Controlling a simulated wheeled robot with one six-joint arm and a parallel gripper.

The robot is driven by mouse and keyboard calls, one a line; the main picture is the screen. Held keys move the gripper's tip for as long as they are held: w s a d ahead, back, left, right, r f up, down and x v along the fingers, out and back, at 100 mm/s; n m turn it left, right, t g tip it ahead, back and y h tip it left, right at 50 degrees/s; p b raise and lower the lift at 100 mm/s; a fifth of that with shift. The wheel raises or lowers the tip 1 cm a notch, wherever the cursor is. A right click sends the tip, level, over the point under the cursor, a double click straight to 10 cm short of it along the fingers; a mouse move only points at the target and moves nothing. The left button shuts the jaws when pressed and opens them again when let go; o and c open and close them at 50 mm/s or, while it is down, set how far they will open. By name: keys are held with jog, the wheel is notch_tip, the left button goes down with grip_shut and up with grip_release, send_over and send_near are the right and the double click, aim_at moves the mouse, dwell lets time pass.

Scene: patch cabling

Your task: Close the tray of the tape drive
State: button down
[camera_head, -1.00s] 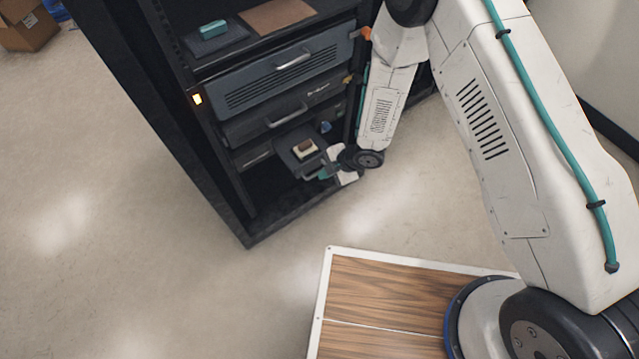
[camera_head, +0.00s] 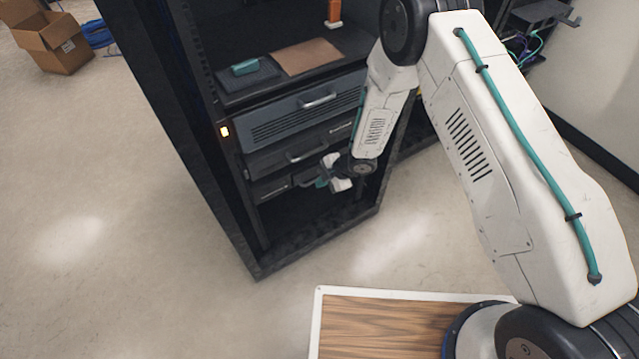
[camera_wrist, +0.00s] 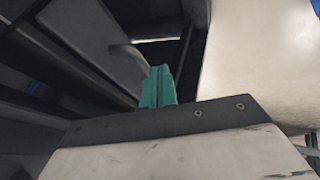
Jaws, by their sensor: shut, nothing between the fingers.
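The tape drive (camera_head: 270,188) is the lowest unit in the black rack, below two drawers with handles. Its tray no longer shows standing out in the head view; a dark edge (camera_head: 303,177) shows at the drive's front beside my gripper. My gripper (camera_head: 321,183) is at the right part of the drive's front, with its teal fingers shut and empty. I cannot tell whether the fingers touch the tray front. The wrist view shows the teal fingertips (camera_wrist: 158,86) together against dark unit fronts. The cartridge that lay on the tray is out of sight.
Above the drive are a drawer with a handle (camera_head: 307,153) and a vented unit (camera_head: 300,108). A shelf higher up holds a teal block (camera_head: 245,67) and a brown sheet (camera_head: 306,56). Open floor lies left of the rack; a cardboard box (camera_head: 62,45) stands far left.

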jog(key=s+d+r, duration=0.4)
jog(key=d+r, duration=0.3)
jog(key=r, duration=0.2)
jog(key=shift+d, duration=0.35)
jog(key=shift+d, duration=0.1)
